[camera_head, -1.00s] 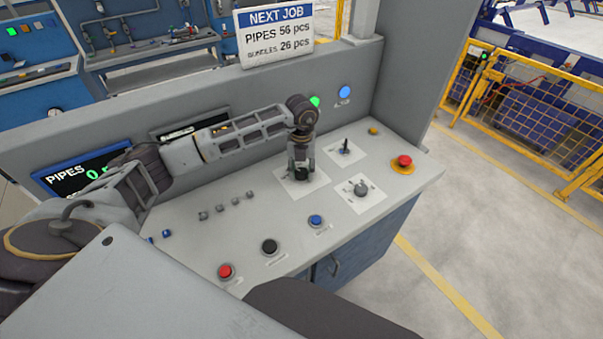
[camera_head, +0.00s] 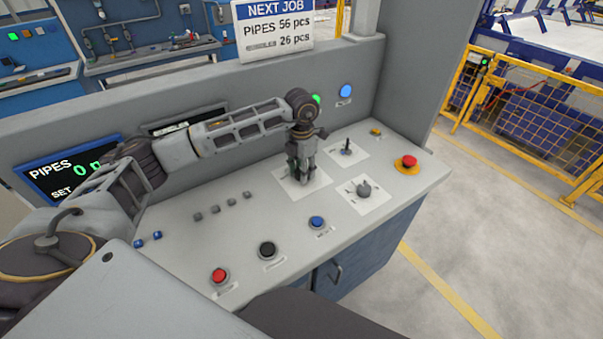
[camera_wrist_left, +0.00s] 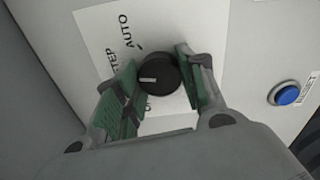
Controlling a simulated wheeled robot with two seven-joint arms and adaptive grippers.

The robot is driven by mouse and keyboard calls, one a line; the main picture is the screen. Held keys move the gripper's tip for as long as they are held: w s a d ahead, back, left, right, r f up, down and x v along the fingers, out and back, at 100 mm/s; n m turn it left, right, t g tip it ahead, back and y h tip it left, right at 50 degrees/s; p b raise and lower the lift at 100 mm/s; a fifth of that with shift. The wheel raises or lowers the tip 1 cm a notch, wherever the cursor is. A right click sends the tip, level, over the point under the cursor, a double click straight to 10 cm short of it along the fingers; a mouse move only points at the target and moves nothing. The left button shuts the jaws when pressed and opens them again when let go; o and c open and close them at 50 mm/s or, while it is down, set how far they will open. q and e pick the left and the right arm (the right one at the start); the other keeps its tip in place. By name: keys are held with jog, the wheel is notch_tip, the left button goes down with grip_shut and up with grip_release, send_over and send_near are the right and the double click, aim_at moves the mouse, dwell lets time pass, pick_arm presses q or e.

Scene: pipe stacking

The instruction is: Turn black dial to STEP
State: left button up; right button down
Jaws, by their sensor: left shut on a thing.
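The black dial (camera_wrist_left: 162,72) sits on a white label plate with AUTO, STEP and a third, partly hidden word. A white mark on the dial points toward the left of the wrist view, near the STEP side; finger and dial hide part of the lettering. My left gripper (camera_wrist_left: 157,80) is shut on the dial, with a green-padded finger on each side. In the head view my left gripper (camera_head: 301,172) points down onto the label plate (camera_head: 319,184) and hides the dial. My right gripper is not in view.
To the right are a grey rotary knob (camera_head: 364,189), a small lever switch (camera_head: 346,149) and a red emergency button (camera_head: 409,161). Nearer are blue (camera_head: 317,222), black (camera_head: 267,249) and red (camera_head: 219,275) buttons. A green lamp (camera_head: 317,99) is close behind the wrist.

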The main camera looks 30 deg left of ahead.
pick_arm(q)
jog(key=shift+m, duration=0.6)
jog(key=o, duration=1)
jog(key=shift+r, duration=6)
